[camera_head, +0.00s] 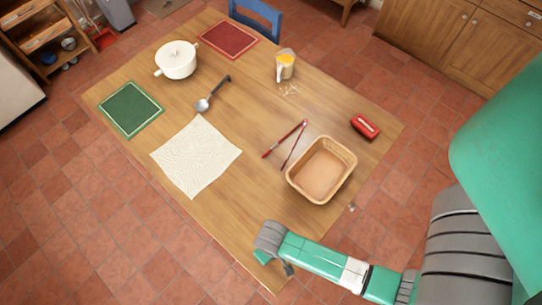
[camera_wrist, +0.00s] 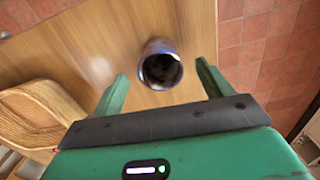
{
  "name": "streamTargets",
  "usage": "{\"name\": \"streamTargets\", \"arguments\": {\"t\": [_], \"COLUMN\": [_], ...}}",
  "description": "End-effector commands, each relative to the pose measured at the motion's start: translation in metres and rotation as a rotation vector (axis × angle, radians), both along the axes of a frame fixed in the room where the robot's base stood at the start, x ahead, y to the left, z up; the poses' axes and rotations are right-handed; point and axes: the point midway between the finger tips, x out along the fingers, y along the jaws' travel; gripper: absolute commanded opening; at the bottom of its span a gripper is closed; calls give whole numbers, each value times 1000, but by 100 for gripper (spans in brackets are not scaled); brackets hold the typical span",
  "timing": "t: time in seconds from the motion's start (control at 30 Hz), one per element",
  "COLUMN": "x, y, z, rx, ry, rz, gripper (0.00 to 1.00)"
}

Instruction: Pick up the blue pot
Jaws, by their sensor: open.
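A small round vessel with a bluish-grey rim and dark inside, which looks like the blue pot (camera_wrist: 161,66), stands on the wooden table (camera_wrist: 95,35) in the wrist view. My gripper (camera_wrist: 161,72) is open and empty, its two green fingers apart. The vessel shows ahead of it, between the fingertips in the picture; I cannot tell the exact gap. In the head view my arm end is over the table's near corner, and no blue pot shows there; my arm may hide it.
A wicker basket (camera_head: 322,170) stands near my arm; it also shows in the wrist view (camera_wrist: 32,115). Red tongs (camera_head: 286,143), a red box (camera_head: 365,127), a glass jug (camera_head: 285,66), a ladle (camera_head: 213,94) and cloths lie farther off. The table edge is close to the vessel.

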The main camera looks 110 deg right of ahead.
Motion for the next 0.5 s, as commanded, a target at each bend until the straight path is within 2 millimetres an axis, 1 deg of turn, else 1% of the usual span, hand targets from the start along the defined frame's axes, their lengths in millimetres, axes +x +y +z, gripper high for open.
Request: {"name": "streamTargets", "arguments": {"t": [0.07, 0.2, 0.3, 0.4, 0.5], "x": [0, 1, 1, 1, 1], "y": [-1, -3, -3, -3, -3], "z": [-4, -30, -45, -51, -51], "rx": [-1, 1, 0, 0, -1], "ry": [0, 0, -1, -1, -2], "rz": [0, 1, 0, 0, 1], "gripper": [78, 78, 78, 78, 78]}}
